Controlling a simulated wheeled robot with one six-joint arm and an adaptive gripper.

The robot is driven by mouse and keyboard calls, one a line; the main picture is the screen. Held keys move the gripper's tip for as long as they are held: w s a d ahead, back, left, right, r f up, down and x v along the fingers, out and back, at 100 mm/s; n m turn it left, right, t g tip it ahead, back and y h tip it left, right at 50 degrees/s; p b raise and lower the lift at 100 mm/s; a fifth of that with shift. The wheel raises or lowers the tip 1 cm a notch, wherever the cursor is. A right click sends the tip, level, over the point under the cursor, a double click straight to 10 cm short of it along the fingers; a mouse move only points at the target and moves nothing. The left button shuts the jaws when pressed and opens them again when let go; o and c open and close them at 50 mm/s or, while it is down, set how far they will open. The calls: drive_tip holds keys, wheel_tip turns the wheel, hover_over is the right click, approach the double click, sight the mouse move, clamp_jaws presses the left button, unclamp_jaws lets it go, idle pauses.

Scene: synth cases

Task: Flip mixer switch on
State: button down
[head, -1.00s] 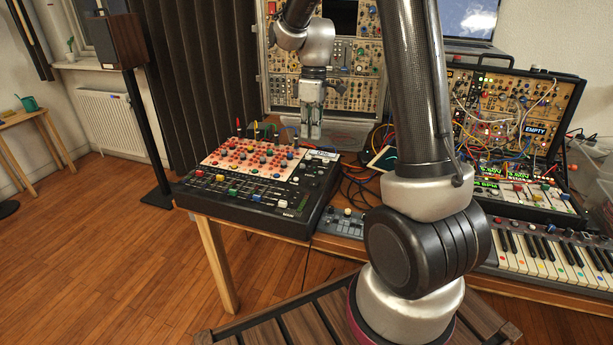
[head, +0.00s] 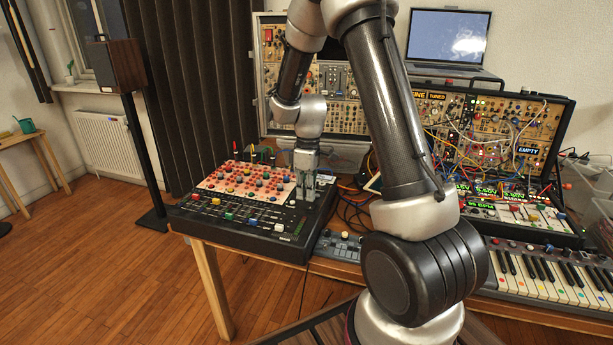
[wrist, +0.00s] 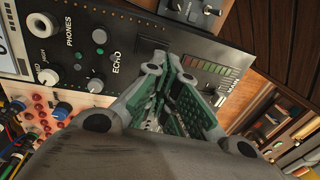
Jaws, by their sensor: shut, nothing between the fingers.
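The mixer (head: 238,238) is a black desk with a white panel of red dots, coloured knobs and faders, on the wooden table at left centre. My gripper (head: 306,197) points down over the right part of the mixer. In the wrist view its green-padded fingers (wrist: 172,112) are together and empty, close over the black mixer panel (wrist: 128,18). That panel shows PHONES and ECHO labels, knobs and a row of level lights (wrist: 212,68). A dark rectangular piece (wrist: 151,45) lies just beyond the fingers; I cannot tell if it is the switch. Contact with the panel is unclear.
Loose cables (head: 350,205) lie right of the mixer. A small controller (head: 339,246) sits in front, and a keyboard (head: 540,280) and modular synth case (head: 535,125) stand at right. Another synth rack (head: 338,112) is behind. A speaker (head: 115,62) stands at left.

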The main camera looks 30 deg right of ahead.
sight(311, 206)
drive_tip(key=shift+s+a+f, duration=0.1)
drive_tip(key=shift+f, duration=1)
drive_tip(key=shift+s+a+f, duration=0.1)
drive_tip(key=shift+s+f, duration=0.05)
drive_tip(key=shift+f, duration=0.15)
drive_tip(key=shift+w+d+r, duration=0.2)
drive_tip(key=shift+w+d, duration=0.35)
